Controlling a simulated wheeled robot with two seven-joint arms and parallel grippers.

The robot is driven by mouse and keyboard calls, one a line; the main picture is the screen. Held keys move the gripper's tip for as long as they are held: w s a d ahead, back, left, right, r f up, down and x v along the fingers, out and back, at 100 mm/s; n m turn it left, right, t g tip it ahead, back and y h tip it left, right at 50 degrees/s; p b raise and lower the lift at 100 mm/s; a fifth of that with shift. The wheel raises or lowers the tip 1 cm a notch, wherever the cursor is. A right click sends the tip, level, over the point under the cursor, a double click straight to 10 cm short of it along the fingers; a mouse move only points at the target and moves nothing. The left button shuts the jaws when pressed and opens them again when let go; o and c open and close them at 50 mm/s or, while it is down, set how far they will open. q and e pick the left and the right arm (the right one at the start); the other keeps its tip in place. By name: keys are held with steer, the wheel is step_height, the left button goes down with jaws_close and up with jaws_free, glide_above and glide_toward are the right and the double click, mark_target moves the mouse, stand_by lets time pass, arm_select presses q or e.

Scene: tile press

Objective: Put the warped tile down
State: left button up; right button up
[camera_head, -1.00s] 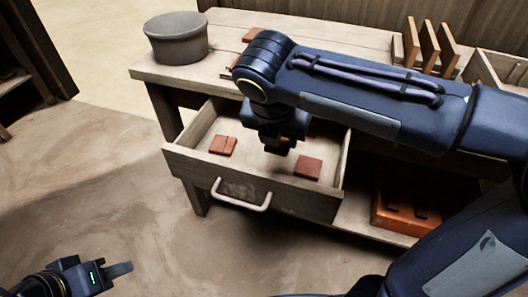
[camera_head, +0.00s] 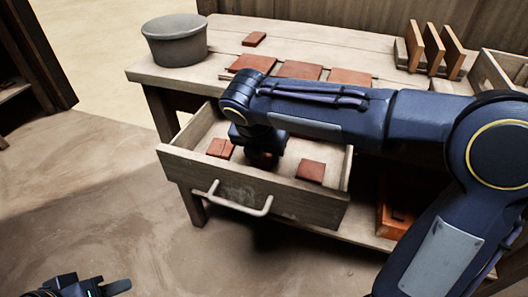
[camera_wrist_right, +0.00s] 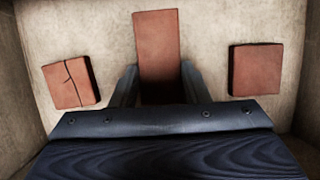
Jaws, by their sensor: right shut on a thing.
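My right gripper (camera_head: 262,162) reaches down into the open drawer (camera_head: 270,196). In the right wrist view it is shut on a long reddish-brown tile (camera_wrist_right: 157,45) between its fingers; I take this as the warped tile, though no bend shows. I cannot tell whether it touches the drawer floor. A cracked tile (camera_wrist_right: 70,83) lies in the drawer to its left, also seen in the head view (camera_head: 221,148). A squarish tile (camera_wrist_right: 256,69) lies to its right (camera_head: 310,171). My left gripper (camera_head: 112,288) is at the bottom left, partly cut off, away from the bench.
Several reddish tiles lie on the bench top (camera_head: 225,40), such as one near the back (camera_head: 254,39). A grey tub (camera_head: 175,40) stands at its left end. A rack with upright boards (camera_head: 432,48) stands at the right. An orange box (camera_head: 393,214) sits on the lower shelf.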

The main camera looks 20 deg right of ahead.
steer(key=shift+f, duration=0.15)
steer(key=o, duration=1)
steer(key=p+v, duration=0.4)
steer(key=v, duration=0.8)
steer(key=shift+r+p, duration=0.25)
steer(key=shift+p, duration=0.15)
